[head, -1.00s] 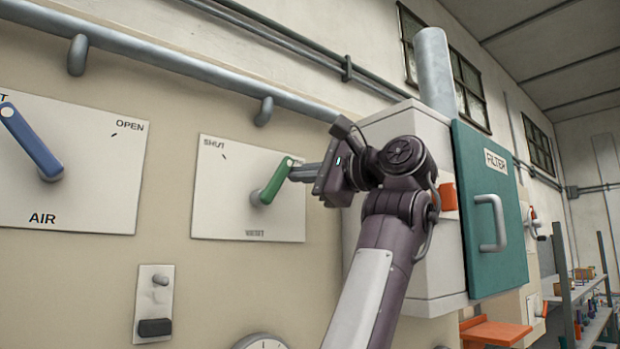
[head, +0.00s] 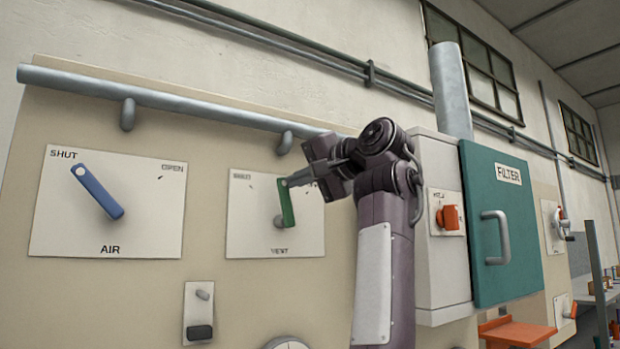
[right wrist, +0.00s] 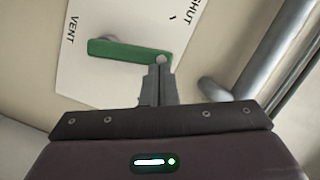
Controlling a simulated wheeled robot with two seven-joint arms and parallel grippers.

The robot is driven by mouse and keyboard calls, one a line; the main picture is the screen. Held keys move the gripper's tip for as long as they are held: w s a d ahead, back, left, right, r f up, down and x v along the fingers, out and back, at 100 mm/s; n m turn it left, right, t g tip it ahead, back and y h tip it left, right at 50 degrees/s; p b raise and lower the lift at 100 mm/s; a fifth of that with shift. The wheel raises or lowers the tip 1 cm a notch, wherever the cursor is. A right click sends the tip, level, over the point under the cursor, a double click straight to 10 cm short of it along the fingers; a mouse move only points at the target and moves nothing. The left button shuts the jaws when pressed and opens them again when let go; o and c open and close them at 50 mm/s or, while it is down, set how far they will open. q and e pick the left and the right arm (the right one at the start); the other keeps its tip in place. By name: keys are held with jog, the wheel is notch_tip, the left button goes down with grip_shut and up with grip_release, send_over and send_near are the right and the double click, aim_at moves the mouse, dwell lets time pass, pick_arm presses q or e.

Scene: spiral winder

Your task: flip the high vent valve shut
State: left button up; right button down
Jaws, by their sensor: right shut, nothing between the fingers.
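The vent valve is a green lever (head: 286,205) on a white plate (head: 250,215) marked VENT, high on the beige wall panel. Its pivot is at the bottom and the lever stands nearly straight up. The SHUT mark is at the plate's upper left; my arm covers the upper right corner. My right gripper (head: 290,182) is shut with nothing between its fingers. Its fingertips are at the lever's free end, on its right side in the head view. In the right wrist view the fingertips (right wrist: 158,68) meet the lever's pale-dotted end (right wrist: 162,59). My left gripper is out of view.
A blue AIR lever (head: 97,190) on its own plate points up-left to SHUT. A grey pipe (head: 200,108) runs above both plates. Right of my arm are a grey cabinet with an orange knob (head: 449,217) and a teal FILTER door (head: 500,240).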

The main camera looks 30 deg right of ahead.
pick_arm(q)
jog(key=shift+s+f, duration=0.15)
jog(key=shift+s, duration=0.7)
pick_arm(e)
jog(key=shift+w+a+f+n, duration=0.1)
jog(key=shift+a+f+n, duration=0.1)
jog(key=shift+a+n, duration=0.4)
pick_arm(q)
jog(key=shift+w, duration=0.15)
